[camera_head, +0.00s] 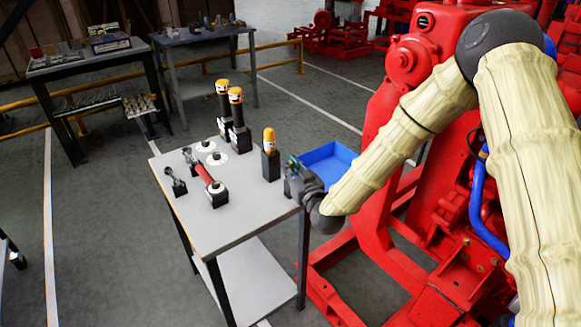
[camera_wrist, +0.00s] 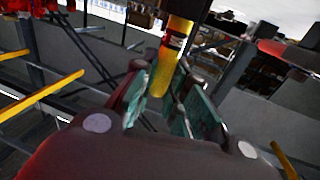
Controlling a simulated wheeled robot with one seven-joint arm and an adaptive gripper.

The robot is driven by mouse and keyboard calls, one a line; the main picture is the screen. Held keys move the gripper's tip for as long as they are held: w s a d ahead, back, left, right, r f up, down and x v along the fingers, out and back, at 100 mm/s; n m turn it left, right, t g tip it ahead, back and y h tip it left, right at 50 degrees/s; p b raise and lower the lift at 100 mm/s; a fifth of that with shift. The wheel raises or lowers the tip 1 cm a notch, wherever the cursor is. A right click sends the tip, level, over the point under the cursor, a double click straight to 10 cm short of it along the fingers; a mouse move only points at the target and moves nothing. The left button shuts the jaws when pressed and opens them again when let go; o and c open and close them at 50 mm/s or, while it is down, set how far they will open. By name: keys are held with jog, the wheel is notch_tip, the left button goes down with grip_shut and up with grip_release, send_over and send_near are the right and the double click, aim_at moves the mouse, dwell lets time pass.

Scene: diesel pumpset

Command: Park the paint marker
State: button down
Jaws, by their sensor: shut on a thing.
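My gripper (camera_head: 292,167) is at the right edge of the small grey table (camera_head: 235,225), beside a black holder block (camera_head: 271,166). In the wrist view its teal finger pads (camera_wrist: 158,112) are close around the paint marker (camera_wrist: 162,76), a yellow barrel with a dark and red band towards the top. The marker slants upward from between the pads. In the head view an upright yellow piece (camera_head: 269,140) stands at the black block, just left of my fingers. I cannot tell whether it is the same marker. The held part is hidden there by the fingers.
Two dark yellow-topped tools (camera_head: 236,108) stand upright at the table's back. A red-handled tool (camera_head: 204,173) lies on supports at the left. A blue tray (camera_head: 327,160) is behind my gripper. The red pumpset (camera_head: 378,180) is close on the right. The table's front is bare.

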jog(key=shift+f, duration=0.1)
jog(key=c, duration=1.3)
grip_release()
jog(key=shift+c, duration=0.2)
jog(key=v, duration=1.2)
